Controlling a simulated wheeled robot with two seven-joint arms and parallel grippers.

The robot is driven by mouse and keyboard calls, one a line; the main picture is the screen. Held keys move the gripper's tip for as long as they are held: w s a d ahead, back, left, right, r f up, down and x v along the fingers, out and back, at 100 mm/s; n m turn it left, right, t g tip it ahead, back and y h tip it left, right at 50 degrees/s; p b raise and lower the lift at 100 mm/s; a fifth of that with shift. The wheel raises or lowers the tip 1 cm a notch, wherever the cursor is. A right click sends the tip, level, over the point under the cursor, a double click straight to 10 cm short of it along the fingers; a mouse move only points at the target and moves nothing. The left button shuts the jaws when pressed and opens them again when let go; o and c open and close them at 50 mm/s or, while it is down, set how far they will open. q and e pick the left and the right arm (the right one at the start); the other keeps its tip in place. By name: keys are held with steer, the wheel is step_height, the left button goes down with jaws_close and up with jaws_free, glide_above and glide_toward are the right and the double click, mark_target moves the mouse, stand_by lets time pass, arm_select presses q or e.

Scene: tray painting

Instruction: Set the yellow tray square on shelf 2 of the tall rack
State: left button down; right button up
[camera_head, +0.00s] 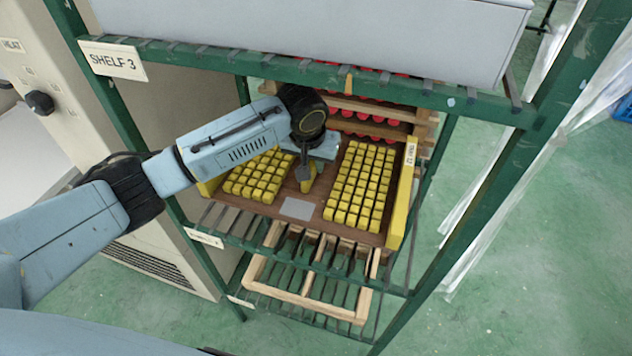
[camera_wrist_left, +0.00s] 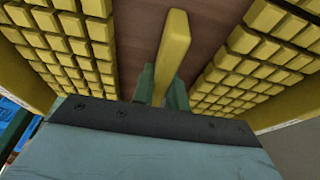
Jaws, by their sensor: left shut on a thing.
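The yellow tray (camera_head: 402,205) has a brown floor, yellow side walls and two blocks of small yellow pieces. It is inside the tall green rack (camera_head: 465,210), over the slatted level (camera_head: 222,222) below the one labelled SHELF 3; the label on this lower level is unreadable. The tray looks slightly turned against the front rail, and I cannot tell if it touches the slats. My left gripper (camera_head: 305,170) is shut on the yellow handle (camera_head: 308,184) in the tray's middle; the handle also shows in the left wrist view (camera_wrist_left: 172,45). My right gripper is not seen.
A large grey box (camera_head: 320,30) stands on shelf 3 above my left arm. Wooden racks with red pieces (camera_head: 385,122) are behind the tray. A wooden frame (camera_head: 300,298) lies on the level below. A beige cabinet (camera_head: 60,60) stands left, and plastic sheeting (camera_head: 520,130) hangs right.

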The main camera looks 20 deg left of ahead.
mark_target(314, 184)
arm_select(q)
steer(key=shift+f, duration=0.85)
step_height(314, 184, down, 4)
steer(key=shift+f+b, duration=0.15)
steer(key=shift+b, duration=0.4)
steer(key=shift+f, duration=0.45)
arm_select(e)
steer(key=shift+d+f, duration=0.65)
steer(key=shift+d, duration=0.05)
arm_select(q)
steer(key=c, duration=1.8)
jaws_free()
steer(key=shift+f, duration=0.2)
steer(key=o, duration=0.4)
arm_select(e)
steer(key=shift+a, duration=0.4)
